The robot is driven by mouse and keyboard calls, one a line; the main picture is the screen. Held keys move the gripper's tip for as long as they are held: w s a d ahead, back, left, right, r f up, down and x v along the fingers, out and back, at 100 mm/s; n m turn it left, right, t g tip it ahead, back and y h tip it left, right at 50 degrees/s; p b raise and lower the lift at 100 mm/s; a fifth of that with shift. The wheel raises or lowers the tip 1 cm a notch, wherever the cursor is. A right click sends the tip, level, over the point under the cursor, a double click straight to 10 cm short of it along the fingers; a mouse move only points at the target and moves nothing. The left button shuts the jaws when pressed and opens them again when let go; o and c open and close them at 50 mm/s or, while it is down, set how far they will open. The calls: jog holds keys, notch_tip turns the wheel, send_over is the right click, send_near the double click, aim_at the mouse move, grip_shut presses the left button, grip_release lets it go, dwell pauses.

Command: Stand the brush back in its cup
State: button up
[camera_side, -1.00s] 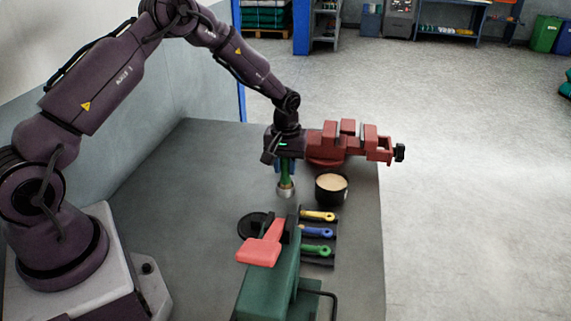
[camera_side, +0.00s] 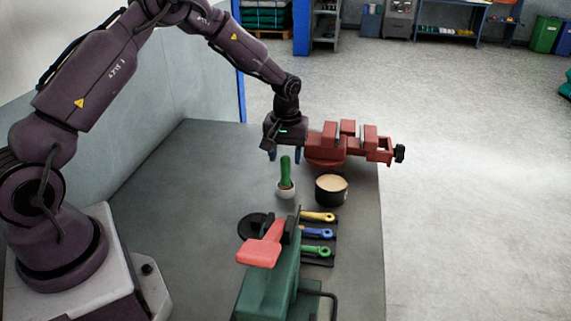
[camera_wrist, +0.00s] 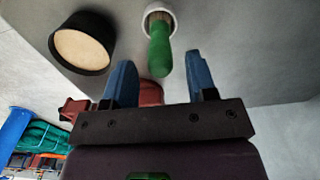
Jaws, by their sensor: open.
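The brush (camera_side: 286,171) has a green handle and stands nearly upright in a small pale cup (camera_side: 286,190) on the bench. In the wrist view, the brush (camera_wrist: 160,55) has its bristle end inside the round white rim of the cup (camera_wrist: 148,17), and its handle points toward me. My gripper (camera_side: 286,155) is just above and behind the brush, its blue fingers apart. In the wrist view, my gripper (camera_wrist: 160,80) is open and empty, with the handle end in front of the gap and clear of both fingers.
A black pot with tan contents (camera_side: 331,188) stands close right of the cup. A red vise (camera_side: 345,145) is behind it. Tools with yellow, blue and green handles (camera_side: 318,234) lie in front, beside a green machine (camera_side: 270,285). The bench's left side is clear.

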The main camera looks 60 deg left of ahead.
notch_tip(320, 180, up, 9)
jog(key=shift+f, duration=0.15)
jog(key=s+d+r+m+t, duration=0.1)
jog(key=s+d+r+m, duration=0.15)
jog(key=s+r, duration=0.35)
jog(key=s+d+r+m+t, duration=0.15)
jog(key=s+d+r, duration=0.25)
jog(key=r, duration=0.4)
jog(key=s+d+r+m+t, duration=0.1)
jog(key=s+d+m, duration=0.1)
jog(key=s, duration=0.6)
jog(key=s+d+r+m+t, duration=0.1)
jog(key=s+d+m+t, duration=0.1)
jog(key=s, duration=0.7)
jog(key=shift+r+m, duration=0.2)
jog(key=shift+m, duration=0.3)
